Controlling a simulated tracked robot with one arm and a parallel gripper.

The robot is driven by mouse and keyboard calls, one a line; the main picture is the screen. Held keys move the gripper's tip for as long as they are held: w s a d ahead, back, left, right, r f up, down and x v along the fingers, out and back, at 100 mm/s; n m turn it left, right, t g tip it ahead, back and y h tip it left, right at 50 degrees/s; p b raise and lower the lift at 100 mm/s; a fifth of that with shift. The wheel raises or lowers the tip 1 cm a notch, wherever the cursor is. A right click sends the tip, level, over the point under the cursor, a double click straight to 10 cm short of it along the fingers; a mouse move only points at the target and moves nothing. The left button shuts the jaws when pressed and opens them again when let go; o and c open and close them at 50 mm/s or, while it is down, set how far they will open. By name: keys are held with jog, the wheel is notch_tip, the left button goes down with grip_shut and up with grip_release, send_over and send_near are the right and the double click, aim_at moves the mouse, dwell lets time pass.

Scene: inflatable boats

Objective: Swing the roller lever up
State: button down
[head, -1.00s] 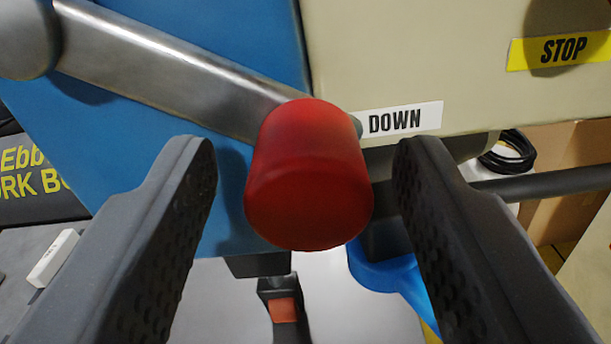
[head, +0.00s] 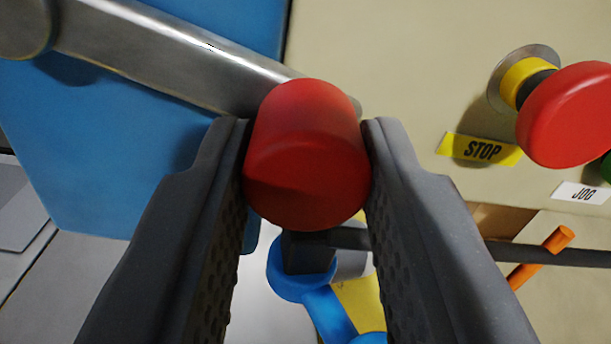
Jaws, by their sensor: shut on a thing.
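The roller lever is a flat grey metal arm (head: 170,55) that runs from a round pivot (head: 22,28) at the upper left down to the right. Its red knob (head: 305,150) sits at the lever's lower right end, in the middle of the view. My gripper (head: 306,165) is shut on the red knob, with one dark finger against each side. The lever slopes downward from the pivot to the knob. The DOWN label does not show now.
A red STOP button (head: 568,115) with a yellow collar stands out from the cream panel at the right, above a yellow STOP label (head: 479,149). A JOG label (head: 581,193) and part of a green button (head: 607,167) are at the right edge. A dark bar (head: 530,255) runs below.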

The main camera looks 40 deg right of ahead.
notch_tip(320, 180, up, 8)
jog(key=a+n+p, duration=0.1)
jog(key=n+p, duration=0.4)
jog(key=n, duration=0.5)
jog(key=shift+w+f, duration=0.15)
jog(key=shift+w, duration=0.2)
jog(key=shift+a, duration=0.15)
jog(key=c, duration=1.1)
grip_release()
jog(key=shift+w, duration=0.15)
jog(key=shift+c, duration=0.2)
jog(key=shift+s, duration=0.2)
jog(key=b+v, duration=0.3)
jog(key=v, duration=1)
jog(key=shift+s+a+b, duration=0.2)
jog(key=shift+b, duration=0.15)
